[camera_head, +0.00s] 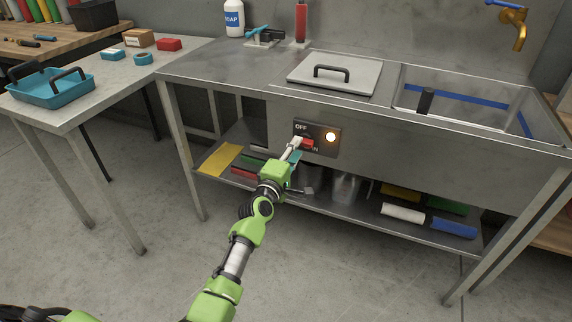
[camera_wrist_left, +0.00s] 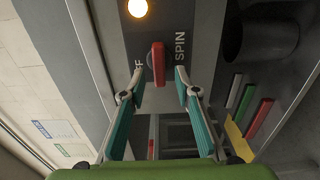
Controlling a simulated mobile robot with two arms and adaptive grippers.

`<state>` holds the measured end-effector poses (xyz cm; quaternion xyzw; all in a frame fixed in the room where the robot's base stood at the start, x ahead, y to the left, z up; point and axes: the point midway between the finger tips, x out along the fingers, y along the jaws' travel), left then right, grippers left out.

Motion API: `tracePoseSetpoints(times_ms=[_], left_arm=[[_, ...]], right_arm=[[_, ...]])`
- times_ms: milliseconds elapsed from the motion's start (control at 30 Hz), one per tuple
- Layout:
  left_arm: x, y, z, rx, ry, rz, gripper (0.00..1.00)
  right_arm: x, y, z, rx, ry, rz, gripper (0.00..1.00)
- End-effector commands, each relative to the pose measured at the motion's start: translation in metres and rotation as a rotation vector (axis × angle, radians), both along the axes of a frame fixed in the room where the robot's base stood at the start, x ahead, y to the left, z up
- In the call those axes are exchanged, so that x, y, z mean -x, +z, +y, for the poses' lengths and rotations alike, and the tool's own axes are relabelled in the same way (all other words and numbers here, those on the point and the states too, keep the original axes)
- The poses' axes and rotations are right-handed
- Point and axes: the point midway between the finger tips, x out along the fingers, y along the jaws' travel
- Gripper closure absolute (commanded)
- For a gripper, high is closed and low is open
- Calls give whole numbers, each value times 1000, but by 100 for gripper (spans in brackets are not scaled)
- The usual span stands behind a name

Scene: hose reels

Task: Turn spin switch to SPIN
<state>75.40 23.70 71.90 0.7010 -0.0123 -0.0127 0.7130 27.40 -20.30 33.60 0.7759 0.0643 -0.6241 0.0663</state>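The control panel (camera_head: 318,136) is on the front of the steel bench, with OFF above, SPIN below and a lit amber lamp at its right. The red spin switch (camera_head: 307,143) sits between the two labels. It also shows in the left wrist view (camera_wrist_left: 158,62), between OFF on the left and SPIN on the right. My left gripper (camera_head: 297,148) is at the panel and partly covers the SPIN label in the head view. In the left wrist view its fingers (camera_wrist_left: 160,80) are open, one on each side of the red switch, with visible gaps. My right gripper does not show.
The bench has a lidded hatch (camera_head: 335,75) and a sink basin (camera_head: 480,102) on top. A lower shelf (camera_head: 345,206) below the panel holds several coloured rolls. A side table (camera_head: 95,92) with a blue tray stands at left. The floor in front is clear.

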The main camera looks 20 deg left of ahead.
Motion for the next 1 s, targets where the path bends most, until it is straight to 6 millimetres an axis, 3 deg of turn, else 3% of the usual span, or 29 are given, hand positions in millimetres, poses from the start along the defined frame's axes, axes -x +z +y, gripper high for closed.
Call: tracePoseSetpoints(times_ms=[300, 500, 1000], left_arm=[[62, -1, 3, 1, 2, 2, 71], [89, -1, 4, 0, 1, 2, 71], [99, 0, 4, 1, 1, 1, 71]], right_arm=[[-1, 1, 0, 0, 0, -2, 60], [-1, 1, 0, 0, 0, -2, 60], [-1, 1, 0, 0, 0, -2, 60]])
